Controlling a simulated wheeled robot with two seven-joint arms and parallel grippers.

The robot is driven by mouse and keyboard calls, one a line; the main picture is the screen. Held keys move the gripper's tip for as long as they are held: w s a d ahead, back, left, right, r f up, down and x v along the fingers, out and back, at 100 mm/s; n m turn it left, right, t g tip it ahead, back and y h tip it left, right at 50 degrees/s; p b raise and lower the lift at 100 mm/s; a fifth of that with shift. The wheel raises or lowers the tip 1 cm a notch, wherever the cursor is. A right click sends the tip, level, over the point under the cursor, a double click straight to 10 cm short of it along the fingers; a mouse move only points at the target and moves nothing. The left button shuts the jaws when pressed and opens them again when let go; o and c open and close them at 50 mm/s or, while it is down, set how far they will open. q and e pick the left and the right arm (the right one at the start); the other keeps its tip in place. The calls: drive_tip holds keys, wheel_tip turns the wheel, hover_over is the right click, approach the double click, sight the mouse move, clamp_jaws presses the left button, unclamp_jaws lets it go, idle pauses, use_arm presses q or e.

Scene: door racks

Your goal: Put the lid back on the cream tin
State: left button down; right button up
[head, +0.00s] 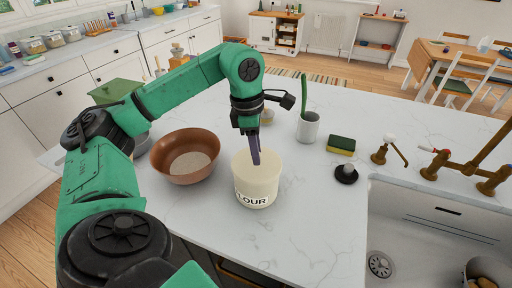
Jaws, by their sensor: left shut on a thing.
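The cream tin (257,193), with dark lettering reading "LOUR" on its visible side, stands upright on the white counter in the middle of the head view. My left gripper (256,160) reaches down from above to the middle of the tin's top, fingers pointing down. It is shut on the cream lid (269,161), whose pale top is at the tin's mouth. The gripped part is hidden by the fingers. I cannot tell whether the lid rests fully on the rim or is slightly above it. My right gripper is not in view.
A brown bowl (187,157) stands just left of the tin. A white mug (308,128) with a green handle in it, a sponge (341,145) and a black stopper (346,173) are to the right, before the sink (430,225). The counter in front is clear.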

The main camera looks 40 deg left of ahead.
use_arm(q)
drive_tip(key=shift+c, duration=0.3)
unclamp_jaws()
idle(0.3)
wheel_tip(320, 180, up, 7)
drive_tip(key=p, duration=0.6)
clamp_jaws()
idle(0.3)
drive_tip(key=shift+f, duration=0.1)
idle(1.2)
